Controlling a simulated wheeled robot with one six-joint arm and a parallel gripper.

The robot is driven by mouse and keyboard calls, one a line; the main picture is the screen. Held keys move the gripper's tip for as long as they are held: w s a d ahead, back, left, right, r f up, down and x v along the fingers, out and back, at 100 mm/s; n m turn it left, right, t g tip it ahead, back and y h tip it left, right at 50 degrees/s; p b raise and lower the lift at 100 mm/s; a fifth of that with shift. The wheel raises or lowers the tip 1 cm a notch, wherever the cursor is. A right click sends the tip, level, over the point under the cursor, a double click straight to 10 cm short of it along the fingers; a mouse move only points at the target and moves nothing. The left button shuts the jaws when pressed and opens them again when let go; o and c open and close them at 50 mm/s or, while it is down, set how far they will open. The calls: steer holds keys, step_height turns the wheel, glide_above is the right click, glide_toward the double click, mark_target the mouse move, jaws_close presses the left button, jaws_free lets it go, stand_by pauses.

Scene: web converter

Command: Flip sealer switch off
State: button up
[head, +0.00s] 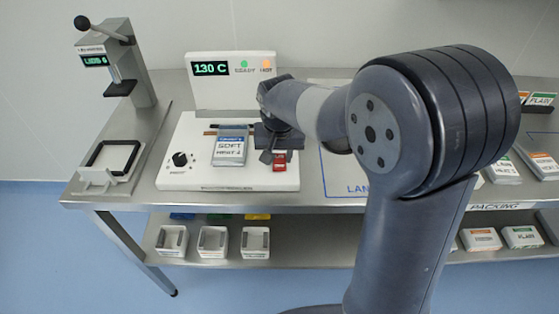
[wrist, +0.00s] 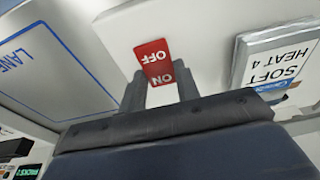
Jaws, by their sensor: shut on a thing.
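The sealer (head: 230,125) is a white machine on the steel table, with a display reading 130 C and green READY and orange HOT lamps. Its red rocker switch (head: 280,162) is at the front right of its base. In the wrist view the red switch (wrist: 154,62) shows OFF and ON lettering, upside down. My gripper (wrist: 160,88) is at the switch, its two fingers on either side of the ON end, shut on it. In the head view my gripper (head: 272,148) reaches down just behind the switch. Which way the rocker is tilted I cannot tell.
A SOFT HEAT 4 pouch (head: 230,146) lies on the sealer base, left of my gripper. A black knob (head: 180,159) is further left. A lever press (head: 117,65) stands at the table's left end. A blue-outlined lane area (head: 340,180) is to the right.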

steer(key=shift+s+f+t+b, duration=0.1)
steer(key=shift+s+t+b, duration=0.1)
steer(key=shift+t+b, duration=0.75)
steer(key=shift+s+f+t+b, duration=0.15)
steer(key=shift+t+b, duration=0.2)
steer(key=shift+b, duration=1.1)
steer(key=shift+r+b, duration=0.25)
steer(key=shift+b, duration=0.1)
steer(key=shift+r, duration=0.1)
steer(key=o, duration=1)
steer(key=v, duration=1)
steer(key=shift+s+r+p, duration=0.2)
steer(key=shift+s+p, duration=0.2)
